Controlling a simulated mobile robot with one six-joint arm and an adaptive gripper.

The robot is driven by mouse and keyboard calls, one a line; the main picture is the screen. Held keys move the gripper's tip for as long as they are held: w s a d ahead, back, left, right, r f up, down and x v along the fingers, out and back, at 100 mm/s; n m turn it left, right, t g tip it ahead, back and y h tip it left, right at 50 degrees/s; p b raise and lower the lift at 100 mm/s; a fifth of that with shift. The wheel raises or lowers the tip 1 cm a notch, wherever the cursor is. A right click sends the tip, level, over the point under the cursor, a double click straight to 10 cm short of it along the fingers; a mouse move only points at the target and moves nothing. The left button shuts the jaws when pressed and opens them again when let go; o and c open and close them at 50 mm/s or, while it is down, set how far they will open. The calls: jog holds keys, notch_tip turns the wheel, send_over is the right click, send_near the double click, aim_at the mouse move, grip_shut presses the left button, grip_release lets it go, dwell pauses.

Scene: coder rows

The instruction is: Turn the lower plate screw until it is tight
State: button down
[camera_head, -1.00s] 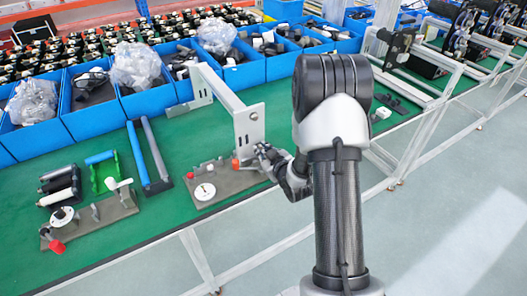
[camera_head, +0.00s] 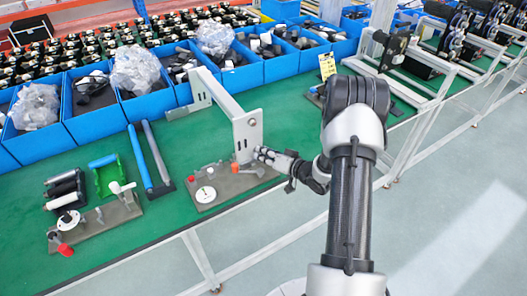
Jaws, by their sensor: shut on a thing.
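An upright light-grey metal plate (camera_head: 247,131) stands on the green bench, at the near end of a grey bar frame. My gripper (camera_head: 261,154) reaches in from the right at the plate's lower right edge, its fingers pointing left. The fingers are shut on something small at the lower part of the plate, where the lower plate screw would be. The screw itself is hidden by the fingers, and its seating cannot be seen. A red knob (camera_head: 235,168) sits just left of the fingertips, near the plate's foot.
A grey fixture base (camera_head: 222,188) with a white dial (camera_head: 205,194) lies below the plate. Another fixture (camera_head: 95,222), a green bracket (camera_head: 106,178) and blue bars (camera_head: 150,160) lie left. Blue bins (camera_head: 240,75) line the back.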

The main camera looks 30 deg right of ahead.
jog(key=m, duration=0.1)
jog(key=m+y, duration=0.1)
jog(key=shift+d+f+m+t+y+p, duration=0.1)
jog(key=shift+d+m+t+y+p, duration=0.15)
jog(key=shift+m+t+y+p, duration=0.05)
jog(key=c, duration=1.8)
grip_release()
jog(key=shift+a+f, duration=0.1)
jog(key=shift+a, duration=0.1)
jog(key=o, duration=0.3)
jog(key=shift+d, duration=0.1)
jog(key=v, duration=1.2)
